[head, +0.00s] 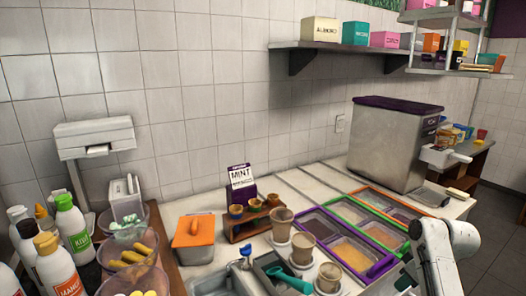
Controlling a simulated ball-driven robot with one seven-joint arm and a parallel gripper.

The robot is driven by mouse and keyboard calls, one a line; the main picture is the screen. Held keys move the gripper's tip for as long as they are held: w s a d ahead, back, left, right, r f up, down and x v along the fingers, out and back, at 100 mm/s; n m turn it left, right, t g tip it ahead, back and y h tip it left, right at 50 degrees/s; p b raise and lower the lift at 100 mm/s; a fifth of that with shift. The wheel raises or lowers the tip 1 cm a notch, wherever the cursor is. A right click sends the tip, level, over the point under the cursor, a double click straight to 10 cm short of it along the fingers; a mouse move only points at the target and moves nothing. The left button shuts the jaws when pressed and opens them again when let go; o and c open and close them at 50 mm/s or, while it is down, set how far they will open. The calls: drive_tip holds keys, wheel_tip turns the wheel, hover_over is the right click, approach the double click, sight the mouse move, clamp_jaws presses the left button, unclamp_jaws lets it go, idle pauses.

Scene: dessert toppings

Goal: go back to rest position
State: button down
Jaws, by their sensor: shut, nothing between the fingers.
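Part of my white arm (440,258) shows at the bottom right, in front of the counter's right end. It is bent, with a rounded joint at the top, and its lower part runs out of the bottom edge. I cannot make out my gripper or its fingers in this view. The arm overlaps the near right end of the topping trays.
Topping trays (352,252) with coloured rims sit in the counter. Cups (302,246) and a teal scoop (289,279) stand left of them. An orange-lidded container (194,231), bottles (75,225) and a steel machine (390,146) are also on the counter.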

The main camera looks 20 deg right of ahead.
drive_tip(key=s+a+f, duration=0.3)
drive_tip(key=a+f, duration=0.1)
drive_tip(key=a, duration=0.3)
drive_tip(key=s+a+f+m+g, duration=0.1)
drive_tip(key=s+a+f, duration=0.25)
drive_tip(key=a, duration=0.35)
drive_tip(key=s+a+f, duration=0.3)
drive_tip(key=a, duration=0.4)
drive_tip(key=s+a, duration=0.3)
drive_tip(key=s, duration=0.5)
drive_tip(key=s+a+m+g+h, duration=0.1)
drive_tip(key=s+a, duration=0.3)
drive_tip(key=s, duration=0.4)
drive_tip(key=shift+s+g, duration=0.3)
drive_tip(key=shift+f, duration=0.1)
